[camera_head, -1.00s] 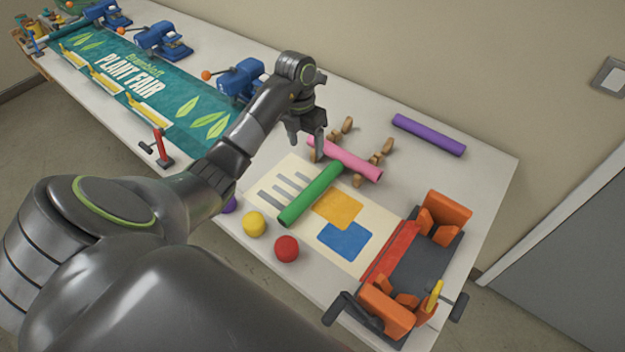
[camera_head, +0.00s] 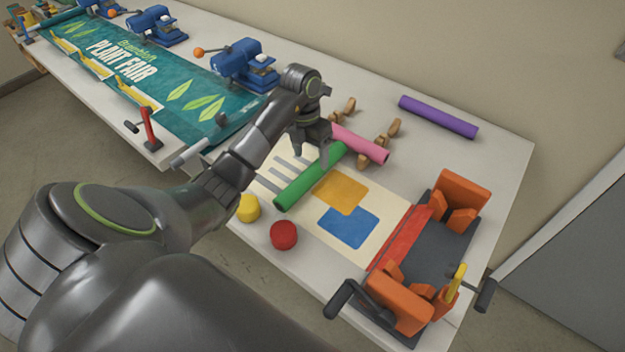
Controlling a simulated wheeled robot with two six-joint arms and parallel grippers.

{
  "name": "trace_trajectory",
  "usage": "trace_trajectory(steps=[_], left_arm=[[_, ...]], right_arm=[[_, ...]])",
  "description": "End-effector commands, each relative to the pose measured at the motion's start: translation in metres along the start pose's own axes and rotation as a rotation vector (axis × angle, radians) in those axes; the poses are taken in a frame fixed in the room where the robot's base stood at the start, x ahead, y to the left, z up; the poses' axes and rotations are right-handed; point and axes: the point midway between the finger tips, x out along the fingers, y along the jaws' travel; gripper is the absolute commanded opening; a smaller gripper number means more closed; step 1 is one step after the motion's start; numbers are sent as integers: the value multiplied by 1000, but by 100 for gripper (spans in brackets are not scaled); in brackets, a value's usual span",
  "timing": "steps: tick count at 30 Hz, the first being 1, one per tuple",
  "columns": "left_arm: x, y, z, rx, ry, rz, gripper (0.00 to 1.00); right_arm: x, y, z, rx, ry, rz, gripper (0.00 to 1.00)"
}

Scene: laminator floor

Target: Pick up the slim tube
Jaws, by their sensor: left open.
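Three tubes lie on the table: a green tube (camera_head: 309,178), a pink tube (camera_head: 362,146) and a purple tube (camera_head: 438,117). They look much alike in thickness, and I cannot tell which is called slim. The green one lies slanted across a printed sheet, its far end close to the pink one. The pink one lies among small wooden pegs, its left end hidden behind my gripper. The purple one lies apart at the back. My left gripper (camera_head: 311,156) is open and empty, fingers pointing down by the green tube's far end; contact cannot be told. My right gripper is out of view.
A laminator (camera_head: 436,255) with orange blocks and dark handles stands at the right. A yellow round piece (camera_head: 248,208) and a red one (camera_head: 284,235) sit at the front edge. A green banner (camera_head: 150,75) with blue clamps (camera_head: 245,64) fills the left. Bare table surrounds the purple tube.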

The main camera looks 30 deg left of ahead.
Motion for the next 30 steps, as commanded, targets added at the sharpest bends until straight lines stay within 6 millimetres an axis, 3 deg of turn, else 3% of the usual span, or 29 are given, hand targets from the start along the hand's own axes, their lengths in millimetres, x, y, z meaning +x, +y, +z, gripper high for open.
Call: trace_trajectory(steps=[7,16,24,30], left_arm=[[14,-1,0,0,0,-1,65],[50,-3,-1,-1,2,-1,65],[53,-3,0,0,0,0,65],[53,-3,0,0,0,0,41]], right_arm=[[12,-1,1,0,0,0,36],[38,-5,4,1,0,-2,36],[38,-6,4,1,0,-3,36],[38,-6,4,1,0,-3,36]])
